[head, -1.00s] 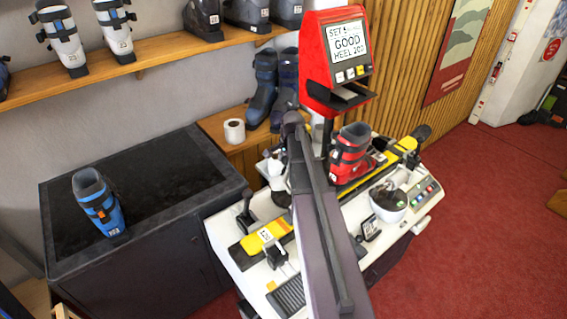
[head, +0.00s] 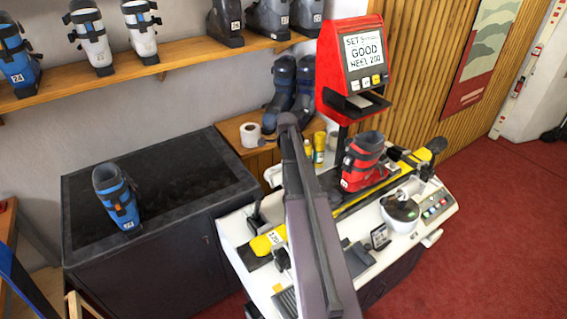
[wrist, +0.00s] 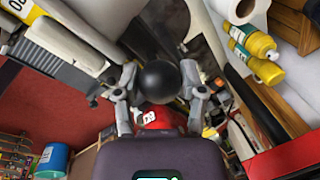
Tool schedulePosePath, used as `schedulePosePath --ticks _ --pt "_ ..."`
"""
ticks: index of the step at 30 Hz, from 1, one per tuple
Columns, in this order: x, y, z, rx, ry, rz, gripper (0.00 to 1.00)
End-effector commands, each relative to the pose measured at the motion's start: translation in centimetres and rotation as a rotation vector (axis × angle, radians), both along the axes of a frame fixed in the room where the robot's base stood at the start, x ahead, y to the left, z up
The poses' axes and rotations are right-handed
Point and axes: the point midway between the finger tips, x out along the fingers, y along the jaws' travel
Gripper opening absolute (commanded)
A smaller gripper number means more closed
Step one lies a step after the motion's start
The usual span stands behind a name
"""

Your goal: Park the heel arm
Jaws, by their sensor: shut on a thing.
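My gripper (wrist: 158,84) is shut on a round black knob (wrist: 158,76) in the wrist view, with one finger on each side. I take the knob for the end of the heel arm; the rest of the arm is mostly hidden. In the head view my own arm covers the gripper and knob. The red ski boot (head: 364,162) stands upright on the yellow ski (head: 350,208) across the white bench (head: 408,240). The red display unit (head: 352,62) above it reads "GOOD" and "HEEL 200".
A white bowl (head: 400,218) and a button panel (head: 437,206) are at the bench's right. A paper roll (head: 250,135) and yellow bottles (head: 319,148) stand behind. A blue boot (head: 117,197) stands on the black-topped cabinet (head: 175,170) at left, which has free room.

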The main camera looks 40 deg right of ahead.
Motion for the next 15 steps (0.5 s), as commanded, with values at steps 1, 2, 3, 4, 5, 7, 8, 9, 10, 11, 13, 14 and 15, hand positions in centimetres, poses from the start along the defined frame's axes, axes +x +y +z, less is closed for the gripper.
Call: schedulePosePath --ticks 1,2,3,4,5,7,8,9,10,11,13,14,15 --pt "0.2 -0.3 0.1 0.001 -0.004 -0.010 0.00" --pt "0.1 -0.5 0.1 0.001 -0.004 -0.016 0.00" --pt "0.0 -0.7 0.1 0.001 -0.004 -0.023 0.00" --pt "0.0 -0.8 0.0 0.001 -0.004 -0.027 0.00" --pt "-0.1 -0.9 0.1 0.001 -0.005 -0.030 0.00" --pt "-0.1 -1.1 0.0 0.001 -0.005 -0.034 0.00" --pt "-0.2 -1.1 0.1 0.002 -0.005 -0.036 0.00" --pt "-0.2 -1.2 0.0 0.002 -0.005 -0.037 0.00" --pt "-0.2 -1.3 0.0 0.002 -0.005 -0.037 0.00" --pt "-0.3 -1.3 0.0 0.002 -0.005 -0.038 0.00" --pt "-0.3 -1.5 0.1 0.002 -0.005 -0.039 0.00" --pt "-0.3 -1.5 0.0 0.002 -0.005 -0.040 0.00" --pt "-0.4 -1.6 0.0 0.002 -0.005 -0.041 0.00"
